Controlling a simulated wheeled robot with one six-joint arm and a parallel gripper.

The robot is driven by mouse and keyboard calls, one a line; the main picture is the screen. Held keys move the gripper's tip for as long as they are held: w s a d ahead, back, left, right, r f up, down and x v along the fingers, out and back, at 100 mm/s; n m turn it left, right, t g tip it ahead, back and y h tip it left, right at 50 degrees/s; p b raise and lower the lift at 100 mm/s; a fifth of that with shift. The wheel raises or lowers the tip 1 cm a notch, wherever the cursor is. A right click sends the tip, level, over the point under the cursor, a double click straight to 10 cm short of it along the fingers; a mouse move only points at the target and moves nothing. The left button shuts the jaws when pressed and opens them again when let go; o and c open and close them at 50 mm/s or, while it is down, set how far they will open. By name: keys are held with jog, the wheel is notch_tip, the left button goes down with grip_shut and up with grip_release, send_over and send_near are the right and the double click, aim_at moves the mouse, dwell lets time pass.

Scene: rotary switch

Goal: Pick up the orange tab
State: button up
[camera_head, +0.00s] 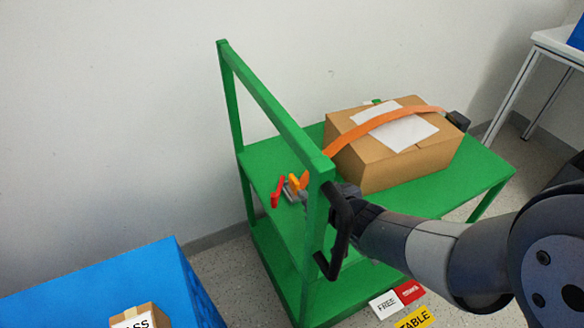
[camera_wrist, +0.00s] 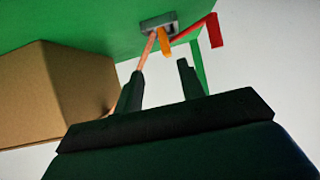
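The orange tab (camera_wrist: 165,42) hangs from a small grey buckle (camera_wrist: 158,22) on the green cart in the wrist view. It also shows as a small orange piece (camera_head: 293,182) left of the cart's front post in the head view. A red lever (camera_wrist: 212,28) sticks out to the right of the buckle. An orange strap (camera_wrist: 147,50) runs from the buckle to behind my left finger; whether they touch I cannot tell. My gripper (camera_wrist: 158,82) is open, its two fingers apart, with the tab just beyond the gap between them. In the head view the post partly hides my gripper.
The green cart (camera_head: 267,165) carries a cardboard box (camera_head: 372,158) with the orange strap over it. Its upright frame and black handle (camera_head: 341,232) stand close to my arm. A blue crate (camera_head: 110,290) is at lower left. A white wall is behind.

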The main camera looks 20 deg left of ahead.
aim_at(296, 182)
jog(key=b+x, duration=0.1)
jog(key=x, duration=0.1)
jog(key=b+x, duration=0.1)
jog(key=x, duration=0.1)
jog(key=b+x, duration=0.1)
jog(key=x, duration=0.2)
jog(key=shift+s+a+r, duration=0.1)
jog(key=shift+s+a, duration=0.2)
jog(key=shift+a, duration=0.2)
jog(key=shift+w+a, duration=0.25)
grip_shut()
